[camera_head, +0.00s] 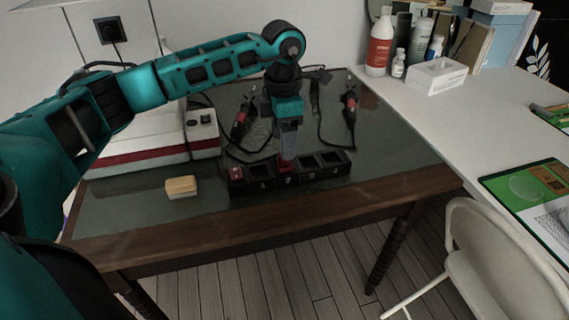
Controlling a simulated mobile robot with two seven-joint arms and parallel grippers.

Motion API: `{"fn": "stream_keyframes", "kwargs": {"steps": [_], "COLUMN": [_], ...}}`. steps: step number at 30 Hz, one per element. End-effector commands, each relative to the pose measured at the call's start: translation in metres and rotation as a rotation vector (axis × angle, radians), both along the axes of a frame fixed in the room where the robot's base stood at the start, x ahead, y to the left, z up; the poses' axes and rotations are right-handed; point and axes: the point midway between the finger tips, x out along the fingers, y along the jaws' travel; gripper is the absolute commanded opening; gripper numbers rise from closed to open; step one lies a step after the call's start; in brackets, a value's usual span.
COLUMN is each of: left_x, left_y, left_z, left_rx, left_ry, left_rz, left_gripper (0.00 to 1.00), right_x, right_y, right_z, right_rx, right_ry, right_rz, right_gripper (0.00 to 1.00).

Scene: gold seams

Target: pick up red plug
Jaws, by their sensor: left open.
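A black holder (262,187) with several square compartments lies along the front of the dark green table top. A red plug (285,165) sits in one of its middle compartments. Another red piece (236,174) sits in the compartment at the holder's left end. My left gripper (287,153) points straight down directly above the middle red plug, with its fingertips at the plug's top. It is open, and its fingers hide part of the plug. I cannot tell whether they touch it. My right gripper is not in view.
A tan block (181,187) lies left of the holder. Behind stand a white and red box (140,150) and two corded tools (240,122) (349,104). A white desk (440,125) with bottles adjoins at right; a pale chair (490,255) stands in front.

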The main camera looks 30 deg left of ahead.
Motion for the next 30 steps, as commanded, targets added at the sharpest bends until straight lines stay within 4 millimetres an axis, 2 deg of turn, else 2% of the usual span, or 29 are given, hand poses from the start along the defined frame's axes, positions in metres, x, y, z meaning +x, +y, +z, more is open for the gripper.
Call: {"fn": "stream_keyframes", "kwargs": {"steps": [6,9,16,30], "left_x": [0.0,0.0,0.0,0.0], "left_y": [-0.003,-0.003,-0.003,-0.003], "left_z": [-0.034,-0.045,-0.047,-0.046], "left_rx": [0.0,0.0,0.0,-0.001], "left_ry": [0.004,0.003,0.0,0.001], "left_rz": [0.0,0.0,-0.001,-0.001], "left_gripper": [0.66,0.66,0.66,0.22], "right_x": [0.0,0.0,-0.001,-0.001], "right_y": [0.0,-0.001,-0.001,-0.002], "right_z": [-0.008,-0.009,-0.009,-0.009], "right_rx": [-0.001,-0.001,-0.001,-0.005], "right_ry": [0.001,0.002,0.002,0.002], "right_rz": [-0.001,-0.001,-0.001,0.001], "right_gripper": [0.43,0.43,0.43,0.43]}}
